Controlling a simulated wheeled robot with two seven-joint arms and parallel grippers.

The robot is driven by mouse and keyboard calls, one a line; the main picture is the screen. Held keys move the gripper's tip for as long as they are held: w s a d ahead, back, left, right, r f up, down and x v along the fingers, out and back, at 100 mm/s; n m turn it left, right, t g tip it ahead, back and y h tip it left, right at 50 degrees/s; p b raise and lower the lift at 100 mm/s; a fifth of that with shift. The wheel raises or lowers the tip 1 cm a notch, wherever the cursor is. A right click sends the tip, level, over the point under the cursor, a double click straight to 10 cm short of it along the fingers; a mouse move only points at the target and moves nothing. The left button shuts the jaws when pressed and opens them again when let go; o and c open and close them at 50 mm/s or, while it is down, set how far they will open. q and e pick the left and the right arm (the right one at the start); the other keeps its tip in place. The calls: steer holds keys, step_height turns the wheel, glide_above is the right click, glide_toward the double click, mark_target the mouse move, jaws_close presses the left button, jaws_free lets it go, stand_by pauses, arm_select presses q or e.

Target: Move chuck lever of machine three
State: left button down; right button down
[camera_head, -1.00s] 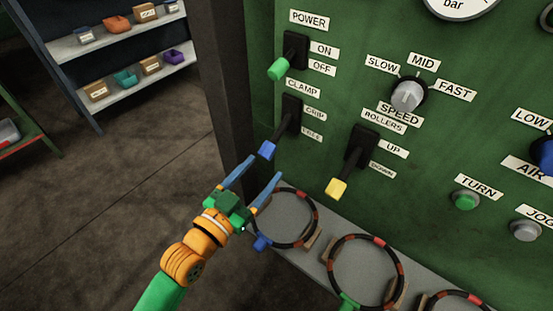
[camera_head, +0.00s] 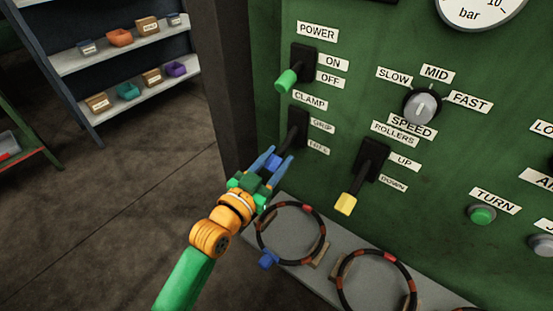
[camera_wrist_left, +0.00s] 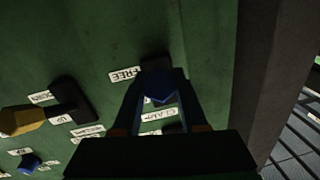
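The clamp lever, with GRIP and FREE labels, is on the green panel in the head view; its dark arm (camera_head: 291,142) points down and left to a blue tip (camera_head: 274,162). My left gripper (camera_head: 276,160) has one finger on each side of that blue tip and looks shut on it. In the left wrist view the blue tip (camera_wrist_left: 159,86) fills the gap between the fingertips. The lever's end lies near the FREE label (camera_wrist_left: 125,74). My right gripper is in neither view.
The green-tipped power lever (camera_head: 287,80) is above, and the yellow-tipped rollers lever (camera_head: 346,203) is to the right. Striped rings (camera_head: 320,236) stand on a grey ledge (camera_head: 325,275) below. A shelf (camera_head: 130,100) with small bins is at the far left.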

mark_target(283, 145)
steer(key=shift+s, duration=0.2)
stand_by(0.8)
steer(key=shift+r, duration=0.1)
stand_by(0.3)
